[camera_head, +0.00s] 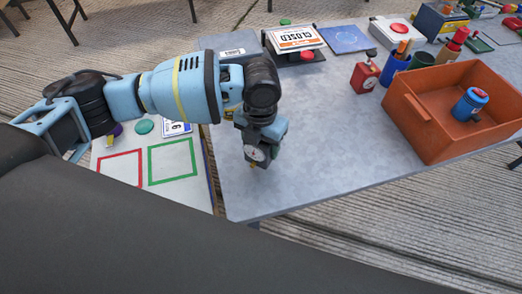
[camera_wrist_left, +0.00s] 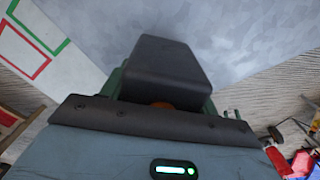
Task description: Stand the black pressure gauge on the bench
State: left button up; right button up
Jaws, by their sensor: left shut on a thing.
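The black pressure gauge (camera_head: 257,153) shows its white round dial in the head view, with a small orange-yellow tip below it. My left gripper (camera_head: 266,138) points down over the left part of the grey bench (camera_head: 300,170) and is shut on the gauge. The gauge hangs over bare bench near its left edge; I cannot tell how large any gap below it is. In the left wrist view the gauge's black body (camera_wrist_left: 165,68) sits between green fingers, and its dial is hidden. My right gripper is not in view.
An orange crate (camera_head: 425,125) holding a blue gauge-like object (camera_head: 470,103) stands at the right. A CLOSED sign (camera_head: 295,38) is at the back. A white board with red and green squares (camera_head: 172,163) lies left of the bench.

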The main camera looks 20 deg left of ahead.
aim_at(261, 153)
pick_arm(q)
jog(key=shift+d+f, duration=0.1)
jog(key=shift+f, duration=1.55)
jog(key=shift+f, duration=0.15)
jog(key=o, duration=1.2)
jog(key=shift+o, duration=0.2)
notch_tip(261, 153, up, 12)
jog(key=shift+r+p, duration=0.15)
jog(key=shift+p, duration=0.2)
